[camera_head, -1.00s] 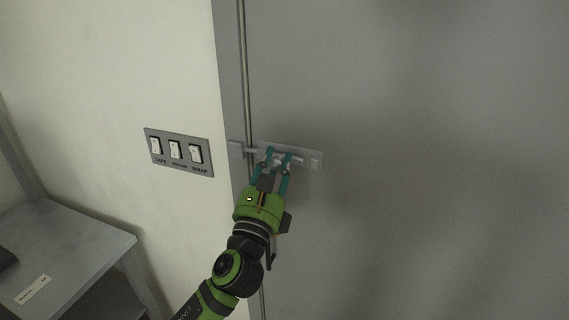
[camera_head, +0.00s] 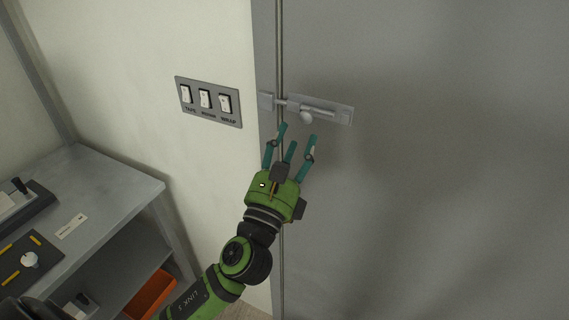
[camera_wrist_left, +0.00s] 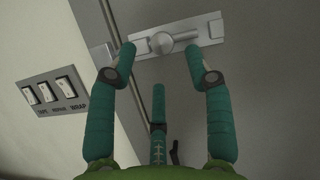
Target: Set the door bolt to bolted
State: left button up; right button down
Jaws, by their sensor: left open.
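The door bolt (camera_head: 325,111) is a pale metal plate with a sliding rod and a round knob (camera_head: 306,117), mounted on the grey door. In the left wrist view the knob (camera_wrist_left: 162,43) shows beyond the fingers, and the keeper (camera_wrist_left: 103,56) is at left, partly behind a finger. My left gripper (camera_head: 298,132) is open and empty, just below the bolt and apart from the knob. My right gripper is not in view.
A panel with three rocker switches (camera_head: 209,102) is on the wall left of the door. A grey bench (camera_head: 130,185) stands at the lower left, with an orange bin (camera_head: 150,294) underneath. The door face (camera_head: 450,180) to the right is clear.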

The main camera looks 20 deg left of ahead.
pick_arm(q)
jog(key=shift+v, duration=2.6)
